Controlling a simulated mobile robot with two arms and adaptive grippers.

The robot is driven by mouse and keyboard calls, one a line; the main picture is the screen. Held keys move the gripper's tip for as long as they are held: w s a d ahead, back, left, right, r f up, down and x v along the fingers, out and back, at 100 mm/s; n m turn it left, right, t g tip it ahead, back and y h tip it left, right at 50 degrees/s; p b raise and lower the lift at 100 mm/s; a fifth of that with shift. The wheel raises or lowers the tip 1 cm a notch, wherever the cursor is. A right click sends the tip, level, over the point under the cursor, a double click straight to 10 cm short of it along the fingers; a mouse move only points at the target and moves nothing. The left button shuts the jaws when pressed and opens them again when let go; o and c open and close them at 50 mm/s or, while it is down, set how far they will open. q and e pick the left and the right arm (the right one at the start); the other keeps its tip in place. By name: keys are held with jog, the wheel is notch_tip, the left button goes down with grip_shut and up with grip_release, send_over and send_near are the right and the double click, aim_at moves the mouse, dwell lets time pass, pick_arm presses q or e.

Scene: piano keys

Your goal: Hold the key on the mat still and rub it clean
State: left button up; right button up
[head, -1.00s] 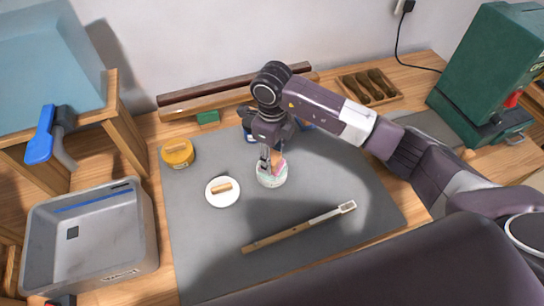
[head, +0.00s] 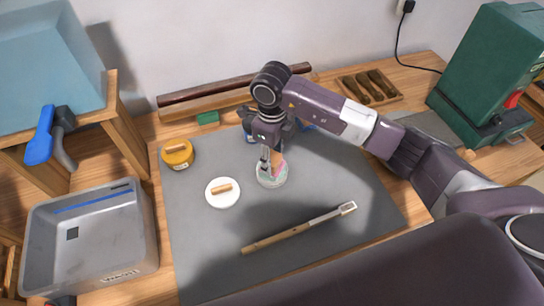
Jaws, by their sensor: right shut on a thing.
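The piano key (head: 300,228), a long wooden stick with a pale end at the upper right, lies slantwise on the grey mat (head: 200,255). My right gripper (head: 269,164) is above and behind it, apart from it. The gripper is shut on a small pink and tan thing (head: 278,166), perhaps a rubbing pad, at a round pale dish (head: 270,180). Whether the pad touches the dish cannot be told. The fingers partly hide both. No left gripper can be made out in the head view.
A white round lid with a wooden knob (head: 222,200) and a yellow tin (head: 177,157) stand on the mat's left. A grey bin (head: 92,240) is further left. Wooden strips (head: 235,82) and a tool tray (head: 370,87) lie behind. A green machine (head: 485,70) stands right.

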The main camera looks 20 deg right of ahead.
aim_at(272, 157)
jog(key=shift+w+r+p, duration=0.1)
jog(key=shift+r+p, duration=1.65)
jog(key=shift+r, duration=1.7)
jog(key=shift+s+d+r+n, duration=0.15)
jog(key=shift+r+n, duration=0.1)
jog(key=shift+n, duration=0.3)
jog(key=shift+s+r+n, duration=0.15)
jog(key=shift+r+n, duration=0.1)
jog(key=shift+n, duration=0.3)
jog(key=s+d+r+n+b, duration=0.2)
jog(key=s+n, duration=0.4)
jog(key=n, duration=0.6)
jog(key=s+d+r+n+b, duration=0.1)
jog(key=s+r+n, duration=0.4)
jog(key=n, duration=0.7)
jog(key=shift+s+d+n+b, duration=0.4)
jog(key=shift+s+b, duration=0.1)
jog(key=shift+s, duration=0.65)
jog(key=shift+r, duration=0.1)
